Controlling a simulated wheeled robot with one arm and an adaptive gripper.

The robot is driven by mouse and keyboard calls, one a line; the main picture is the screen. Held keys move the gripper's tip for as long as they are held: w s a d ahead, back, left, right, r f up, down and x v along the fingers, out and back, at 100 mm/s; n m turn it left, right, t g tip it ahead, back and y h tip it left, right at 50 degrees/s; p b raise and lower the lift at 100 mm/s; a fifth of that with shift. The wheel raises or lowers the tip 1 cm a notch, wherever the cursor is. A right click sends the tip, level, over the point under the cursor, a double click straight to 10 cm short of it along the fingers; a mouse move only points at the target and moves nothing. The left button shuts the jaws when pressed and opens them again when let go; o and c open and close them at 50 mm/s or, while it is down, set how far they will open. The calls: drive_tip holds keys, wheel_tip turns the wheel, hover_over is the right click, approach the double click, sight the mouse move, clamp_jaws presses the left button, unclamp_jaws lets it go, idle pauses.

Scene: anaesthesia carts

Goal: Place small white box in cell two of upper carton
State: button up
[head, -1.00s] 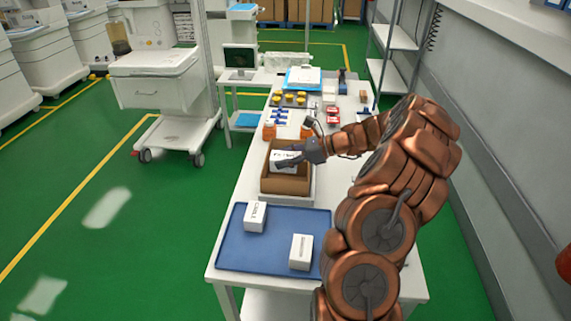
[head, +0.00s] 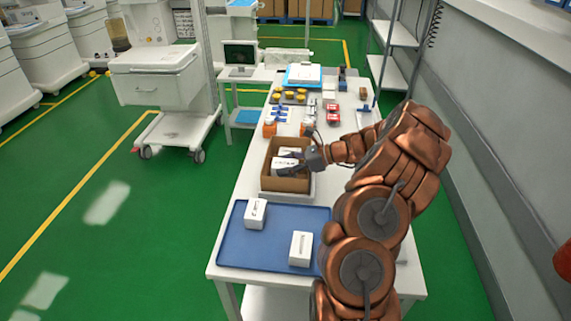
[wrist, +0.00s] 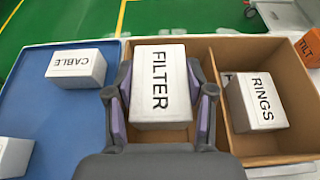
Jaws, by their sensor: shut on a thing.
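The brown carton (head: 292,186) stands on the white table and has a divider with two cells showing in the wrist view (wrist: 222,45). My gripper (head: 285,166) is shut on a white box marked FILTER (wrist: 159,95), one finger on each side of it. The gripper and box are over or partly inside the cell nearer the blue tray; I cannot tell whether the box touches the floor. A white box marked RINGS (wrist: 257,101) lies tilted in the other cell.
The blue tray (head: 240,250) beside the carton bears a white CABLE box (head: 255,214) and another white box (head: 300,249). Beyond the carton are orange-capped jars (head: 269,128), red items (head: 333,117) and yellow pieces (head: 300,98). An orange item (wrist: 310,47) stands close to the carton's right.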

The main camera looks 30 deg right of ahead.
drive_tip(key=shift+f, duration=0.3)
drive_tip(key=o, duration=1.2)
drive_tip(key=shift+o, duration=0.2)
drive_tip(key=shift+r, duration=0.1)
